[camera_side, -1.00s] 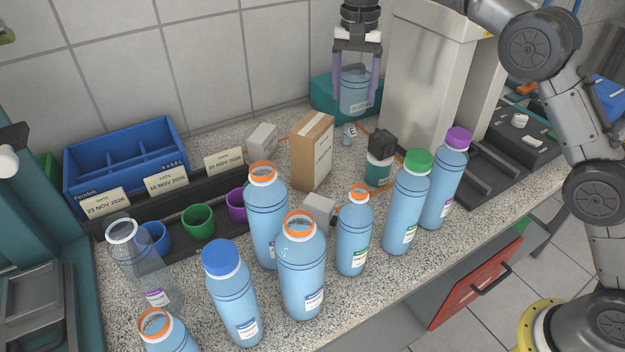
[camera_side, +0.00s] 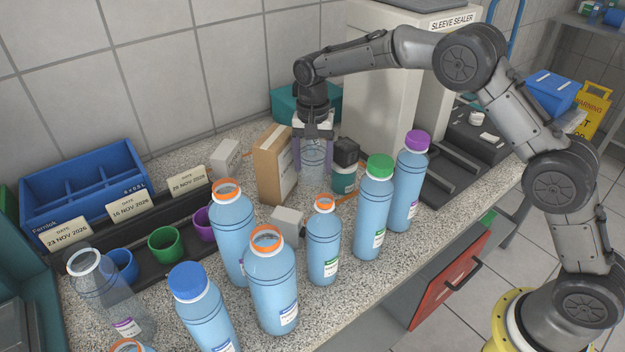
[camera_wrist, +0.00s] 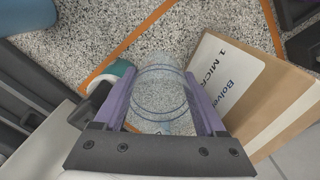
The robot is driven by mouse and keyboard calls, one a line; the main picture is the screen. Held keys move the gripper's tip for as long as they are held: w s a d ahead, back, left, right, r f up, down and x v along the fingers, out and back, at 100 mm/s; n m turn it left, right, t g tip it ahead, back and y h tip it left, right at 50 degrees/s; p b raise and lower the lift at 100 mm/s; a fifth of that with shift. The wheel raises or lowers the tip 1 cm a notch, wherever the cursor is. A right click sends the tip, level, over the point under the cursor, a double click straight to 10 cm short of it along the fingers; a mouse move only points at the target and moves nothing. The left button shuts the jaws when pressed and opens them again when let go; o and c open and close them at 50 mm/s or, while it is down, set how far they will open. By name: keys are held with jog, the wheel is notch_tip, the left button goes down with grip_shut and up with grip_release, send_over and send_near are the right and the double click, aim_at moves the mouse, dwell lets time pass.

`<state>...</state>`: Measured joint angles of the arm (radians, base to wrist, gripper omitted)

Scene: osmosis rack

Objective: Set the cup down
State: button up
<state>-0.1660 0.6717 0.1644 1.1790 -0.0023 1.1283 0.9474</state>
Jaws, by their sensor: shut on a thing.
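The cup (camera_side: 314,157) is clear and see-through, with thin dark rings around it. In the side view it hangs upright between the purple fingers of my gripper (camera_side: 313,168), low over the counter beside the cardboard box. I cannot tell whether its base touches the counter. In the wrist view the cup (camera_wrist: 160,100) sits between both fingers of my gripper (camera_wrist: 160,85), which are shut on it. Speckled counter (camera_wrist: 185,30) shows through and beyond it.
The cardboard box (camera_side: 273,165) stands close to the cup's left. Orange lines (camera_wrist: 135,38) mark the counter. Several tall blue bottles, one being green-capped (camera_side: 373,210), stand in front. The sleeve sealer (camera_side: 385,75) is behind.

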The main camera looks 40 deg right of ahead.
aim_at(313, 181)
jog(key=shift+f, duration=2.7)
jog(key=shift+f, duration=0.15)
jog(key=o, duration=1)
notch_tip(313, 181, up, 12)
jog(key=shift+r, duration=0.2)
